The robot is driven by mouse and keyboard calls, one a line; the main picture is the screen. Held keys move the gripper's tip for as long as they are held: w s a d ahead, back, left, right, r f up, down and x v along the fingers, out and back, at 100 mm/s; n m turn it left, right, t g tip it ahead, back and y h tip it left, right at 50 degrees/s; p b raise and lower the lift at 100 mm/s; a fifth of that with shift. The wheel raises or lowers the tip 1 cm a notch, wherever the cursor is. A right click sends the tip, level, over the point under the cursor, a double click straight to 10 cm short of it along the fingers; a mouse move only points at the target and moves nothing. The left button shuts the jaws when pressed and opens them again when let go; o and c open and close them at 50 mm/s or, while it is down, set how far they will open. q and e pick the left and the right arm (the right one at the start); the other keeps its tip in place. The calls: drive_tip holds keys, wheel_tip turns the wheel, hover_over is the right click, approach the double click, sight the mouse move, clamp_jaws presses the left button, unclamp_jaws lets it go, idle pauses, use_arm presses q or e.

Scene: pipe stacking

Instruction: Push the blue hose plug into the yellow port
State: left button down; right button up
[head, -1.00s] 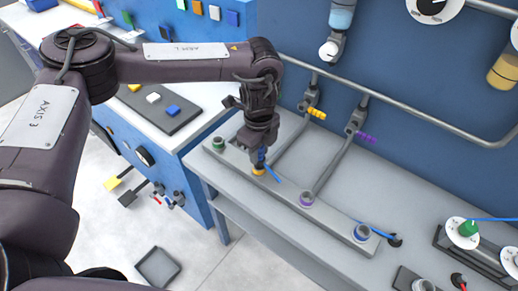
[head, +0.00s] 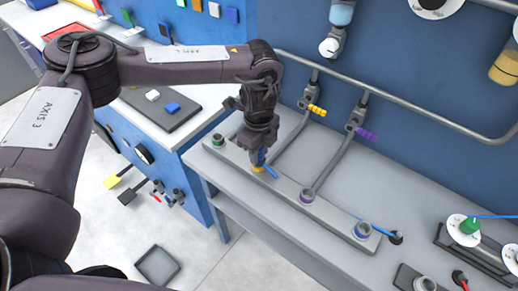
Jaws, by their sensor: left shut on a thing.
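My left gripper (head: 261,150) points down over the left part of the grey port bar and is shut on the blue hose plug (head: 260,158). The plug's lower end is at the yellow port (head: 258,169). How deep it sits inside cannot be told at this size. A short blue hose (head: 271,171) shows just right of the plug. My right gripper is not in view.
The grey bar (head: 281,184) also carries a green port (head: 217,140), a purple port (head: 306,195) and a blue port (head: 362,229). Pipes with yellow and purple handles (head: 367,134) run behind it. The bench front is clear.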

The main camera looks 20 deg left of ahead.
use_arm(q)
drive_tip(key=shift+f, duration=0.25)
drive_tip(key=c, duration=1)
unclamp_jaws()
drive_tip(key=shift+o, duration=0.2)
